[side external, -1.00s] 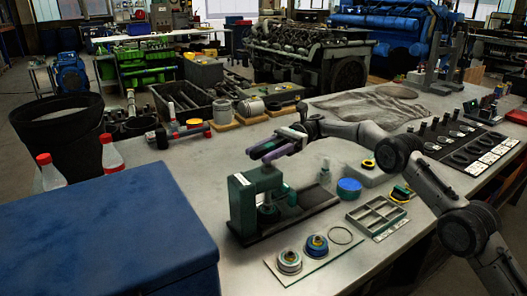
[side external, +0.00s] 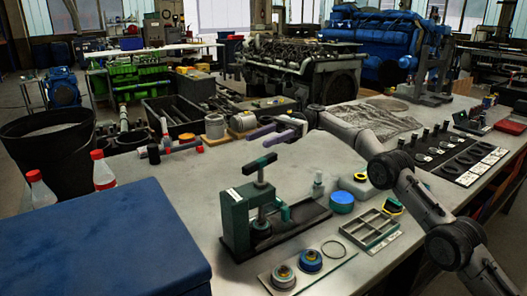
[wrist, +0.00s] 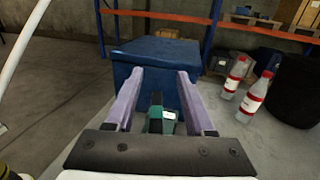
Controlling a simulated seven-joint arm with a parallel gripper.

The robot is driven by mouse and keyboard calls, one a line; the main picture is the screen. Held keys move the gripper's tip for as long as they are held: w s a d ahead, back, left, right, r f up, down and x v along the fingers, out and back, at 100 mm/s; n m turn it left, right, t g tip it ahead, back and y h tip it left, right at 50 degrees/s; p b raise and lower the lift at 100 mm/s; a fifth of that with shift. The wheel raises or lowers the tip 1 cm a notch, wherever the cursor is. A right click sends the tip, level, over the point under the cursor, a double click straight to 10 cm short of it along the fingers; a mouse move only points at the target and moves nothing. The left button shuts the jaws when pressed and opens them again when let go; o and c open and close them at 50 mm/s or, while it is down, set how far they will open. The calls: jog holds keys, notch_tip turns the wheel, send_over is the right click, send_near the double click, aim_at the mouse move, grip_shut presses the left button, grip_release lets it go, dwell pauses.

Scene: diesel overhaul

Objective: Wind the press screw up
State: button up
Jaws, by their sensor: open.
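The press (side external: 236,222) is a small green frame on a dark base on the bench, in the middle of the side view. Its upright screw carries a dark crossbar handle (side external: 260,164) above the frame. My gripper (side external: 268,132) is open and empty, its purple fingers apart from the handle, above and beyond it in the picture. In the wrist view, the two fingers (wrist: 159,82) are spread wide, with the green press top (wrist: 158,116) showing below and between them. Most of the press is hidden there by the gripper body.
A blue box (side external: 95,240) stands at the front left, near bottles with red caps (side external: 103,172). A parts tray (side external: 370,228), a blue round tin (side external: 342,202) and a plate with round parts (side external: 284,276) lie right of and before the press.

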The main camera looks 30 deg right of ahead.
jog(key=shift+r, duration=0.25)
jog(key=shift+c, duration=1)
jog(key=r+m+t, duration=0.1)
jog(key=w+a+r+m+t, duration=0.1)
jog(key=a+r+m+t, duration=0.1)
jog(key=shift+w+a+r, duration=0.1)
jog(key=shift+w+a, duration=0.15)
jog(key=shift+w, duration=0.1)
grip_shut()
notch_tip(320, 180, up, 2)
jog(key=a+m+t+h, duration=0.1)
jog(key=a+m+t, duration=0.1)
jog(key=m+t, duration=0.2)
jog(key=m+t+h, duration=0.9)
jog(key=m+h, duration=0.2)
jog(key=h, duration=0.3)
send_near(272, 162)
jog(key=shift+x, duration=3.15)
